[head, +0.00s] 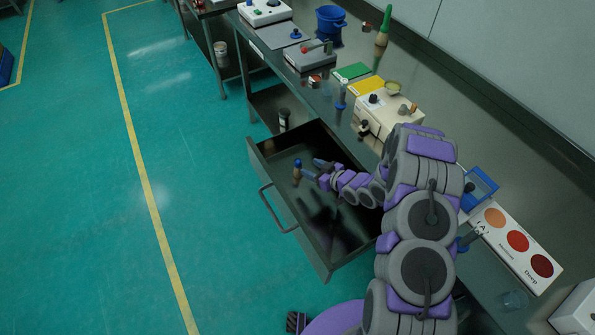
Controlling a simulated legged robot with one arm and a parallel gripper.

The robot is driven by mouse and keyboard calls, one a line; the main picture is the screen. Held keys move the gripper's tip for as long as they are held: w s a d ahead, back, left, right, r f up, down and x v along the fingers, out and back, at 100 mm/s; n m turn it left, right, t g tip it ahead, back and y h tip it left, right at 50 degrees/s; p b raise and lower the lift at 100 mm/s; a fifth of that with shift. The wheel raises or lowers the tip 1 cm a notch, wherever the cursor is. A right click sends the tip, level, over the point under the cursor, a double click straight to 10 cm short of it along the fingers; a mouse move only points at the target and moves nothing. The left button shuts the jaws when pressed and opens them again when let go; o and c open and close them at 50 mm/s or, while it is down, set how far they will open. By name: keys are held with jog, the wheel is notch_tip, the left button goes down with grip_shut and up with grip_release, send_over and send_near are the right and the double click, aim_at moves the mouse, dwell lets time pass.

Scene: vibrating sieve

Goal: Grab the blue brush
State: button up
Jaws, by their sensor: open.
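A small upright item with a blue top and a tan lower part, which looks like the blue brush (297,168), stands inside the open drawer (281,214). My gripper (311,168) is over the drawer, just right of the brush, with its fingers pointing left toward it. The two fingers are apart and nothing shows between them. I cannot tell whether a fingertip touches the brush. My arm hides the right part of the drawer.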

aim_at(298, 160)
jog(key=x, duration=0.2)
jog(key=shift+w+a+f, duration=0.15)
jog(key=shift+w, duration=0.1)
jog(key=shift+s+a+b+x, duration=0.1)
jog(key=shift+b+x, duration=0.5)
jog(key=shift+x, duration=0.8)
jog(key=shift+s+a+b+x, duration=0.1)
jog(key=shift+b+x, duration=0.45)
jog(key=shift+x, duration=0.8)
jog(key=shift+c, duration=0.4)
jog(key=c, duration=0.9)
jog(key=shift+r, duration=0.25)
jog(key=shift+c, duration=0.2)
